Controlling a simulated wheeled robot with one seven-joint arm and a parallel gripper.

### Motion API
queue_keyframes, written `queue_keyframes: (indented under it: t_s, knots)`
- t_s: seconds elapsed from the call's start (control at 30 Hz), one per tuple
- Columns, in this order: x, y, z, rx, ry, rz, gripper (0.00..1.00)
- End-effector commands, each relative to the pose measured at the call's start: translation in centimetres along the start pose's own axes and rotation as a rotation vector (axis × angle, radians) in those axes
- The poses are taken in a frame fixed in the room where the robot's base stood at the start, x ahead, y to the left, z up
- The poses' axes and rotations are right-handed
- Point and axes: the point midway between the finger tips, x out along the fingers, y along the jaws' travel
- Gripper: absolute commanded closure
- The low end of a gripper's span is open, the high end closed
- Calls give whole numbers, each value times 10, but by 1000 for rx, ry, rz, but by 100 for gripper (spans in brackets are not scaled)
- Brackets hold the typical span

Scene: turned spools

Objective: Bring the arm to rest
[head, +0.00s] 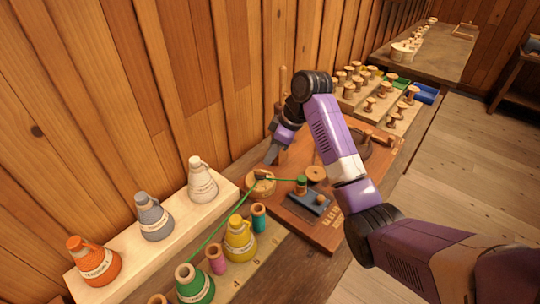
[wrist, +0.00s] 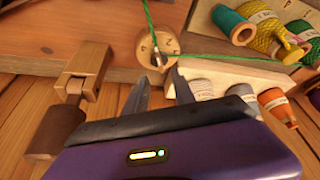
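My purple arm reaches in from the right in the head view. My gripper (head: 272,158) points down over the back part of a wooden board (head: 325,233). In the wrist view my gripper (wrist: 158,82) has its two fingers apart with nothing between them. A green thread (head: 212,234) runs from a green cone (head: 194,287) to this disc and on to a green-wound spool (head: 301,185).
Wooden spools (head: 370,104) and a blue bin (head: 426,93) stand behind my arm. A wooden wall runs close behind.

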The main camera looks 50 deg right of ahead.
Motion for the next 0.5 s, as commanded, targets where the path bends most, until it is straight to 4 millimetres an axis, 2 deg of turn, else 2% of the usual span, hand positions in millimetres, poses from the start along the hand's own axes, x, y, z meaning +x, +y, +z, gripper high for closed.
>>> queue_keyframes:
  t_s: [0.43, 0.5]
  knots:
    - [1, 0, 0, 6, 0, 0, 69]
    - [0, 5, -5, 30, 19, 18, 69]
